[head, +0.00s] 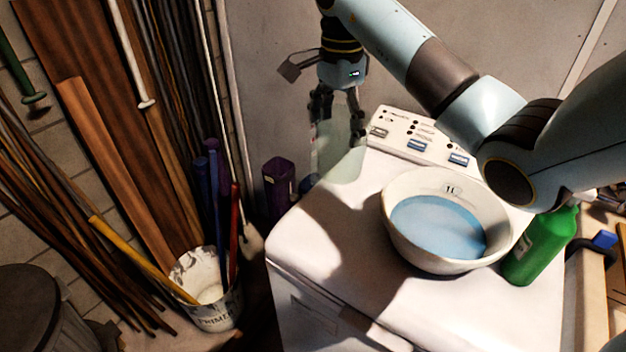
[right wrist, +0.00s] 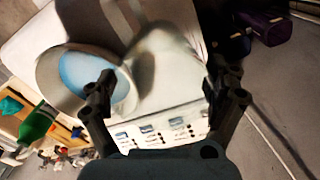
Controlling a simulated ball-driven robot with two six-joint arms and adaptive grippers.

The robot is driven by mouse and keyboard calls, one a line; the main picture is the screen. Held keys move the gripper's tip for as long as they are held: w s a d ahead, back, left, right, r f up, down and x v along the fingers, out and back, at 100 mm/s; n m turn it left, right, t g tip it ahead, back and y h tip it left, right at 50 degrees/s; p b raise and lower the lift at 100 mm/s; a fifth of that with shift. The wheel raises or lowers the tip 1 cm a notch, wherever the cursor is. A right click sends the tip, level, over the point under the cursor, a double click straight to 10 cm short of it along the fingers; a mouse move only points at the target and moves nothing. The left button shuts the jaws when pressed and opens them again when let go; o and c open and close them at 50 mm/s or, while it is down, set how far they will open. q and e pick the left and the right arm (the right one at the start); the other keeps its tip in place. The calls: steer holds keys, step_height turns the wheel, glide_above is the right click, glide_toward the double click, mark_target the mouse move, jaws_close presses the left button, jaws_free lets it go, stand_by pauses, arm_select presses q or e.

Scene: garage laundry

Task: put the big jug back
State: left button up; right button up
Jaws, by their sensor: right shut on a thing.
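A pale, see-through big jug (head: 341,158) is at the back left corner of the white washing machine's top (head: 335,240). My right gripper (head: 338,106) comes down over it from above and is shut on its upper part. In the right wrist view the jug (right wrist: 165,72) is between the two fingers (right wrist: 165,95), blurred and pale. I cannot tell whether the jug's base touches the machine top. My left gripper is not in view.
A white bowl (head: 397,238) with blue liquid stands on the machine, right of the jug. A green bottle (head: 540,246) is at the right. A purple container (head: 278,186) is beyond the machine's left edge. A bucket (head: 222,312) and leaning boards (head: 110,130) fill the left. The front left top is clear.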

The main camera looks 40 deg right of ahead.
mark_target(335, 169)
steer(key=f+b, duration=0.2)
steer(key=shift+s+a+f, duration=0.15)
steer(key=shift+s+f, duration=0.15)
step_height(335, 169, down, 3)
steer(key=b, duration=0.3)
steer(key=shift+r, duration=0.1)
steer(key=shift+w+f, duration=0.1)
steer(key=shift+f, duration=0.2)
step_height(335, 169, down, 3)
steer(key=shift+f+p, duration=0.1)
steer(key=shift+p, duration=0.45)
steer(key=shift+f, duration=0.45)
steer(key=o, duration=1.4)
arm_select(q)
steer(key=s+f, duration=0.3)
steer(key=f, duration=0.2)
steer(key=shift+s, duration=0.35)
